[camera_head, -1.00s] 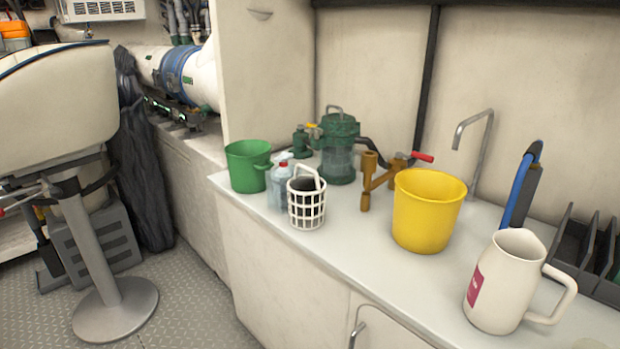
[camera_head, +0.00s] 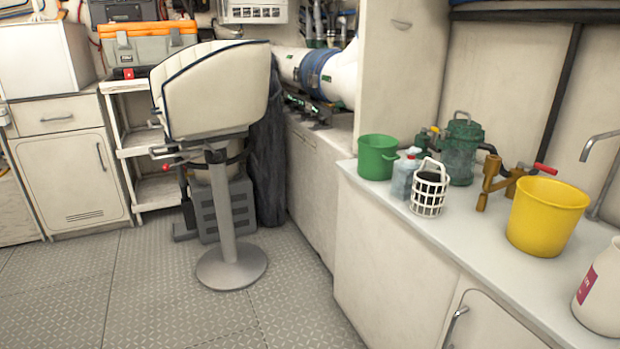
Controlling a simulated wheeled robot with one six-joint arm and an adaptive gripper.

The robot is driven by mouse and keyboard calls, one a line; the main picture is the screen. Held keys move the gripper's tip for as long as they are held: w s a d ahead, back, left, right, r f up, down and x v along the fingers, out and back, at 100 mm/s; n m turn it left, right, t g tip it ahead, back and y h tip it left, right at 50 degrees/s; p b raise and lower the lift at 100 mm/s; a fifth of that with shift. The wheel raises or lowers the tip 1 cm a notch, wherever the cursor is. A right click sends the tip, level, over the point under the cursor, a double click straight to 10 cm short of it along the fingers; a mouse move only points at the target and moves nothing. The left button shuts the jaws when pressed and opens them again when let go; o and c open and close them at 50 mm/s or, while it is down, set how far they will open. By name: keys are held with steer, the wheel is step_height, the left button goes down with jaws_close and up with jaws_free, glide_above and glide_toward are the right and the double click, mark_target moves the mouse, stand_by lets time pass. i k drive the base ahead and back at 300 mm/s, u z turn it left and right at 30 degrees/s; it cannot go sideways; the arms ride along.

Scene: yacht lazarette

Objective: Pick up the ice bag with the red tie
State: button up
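I cannot make out an ice bag with a red tie in this view. On the counter stand a green bucket (camera_head: 377,157), a clear bottle (camera_head: 403,177) with a red and white top, a white basket (camera_head: 429,191) and a yellow bucket (camera_head: 546,215). A white jug (camera_head: 602,296) is cut off at the right edge. My gripper is not in view.
The white counter (camera_head: 480,230) runs along the right. A seat (camera_head: 213,90) on a round-based post (camera_head: 231,265) stands mid-floor. Shelves (camera_head: 158,190) and a cabinet (camera_head: 70,178) are at the back left. The metal floor (camera_head: 110,290) at front left is clear.

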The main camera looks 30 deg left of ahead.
mark_target(403, 170)
steer(key=u, duration=0.75)
steer(key=k, duration=0.45)
steer(key=u, duration=0.65)
steer(key=i, duration=0.8)
steer(key=z, duration=0.8)
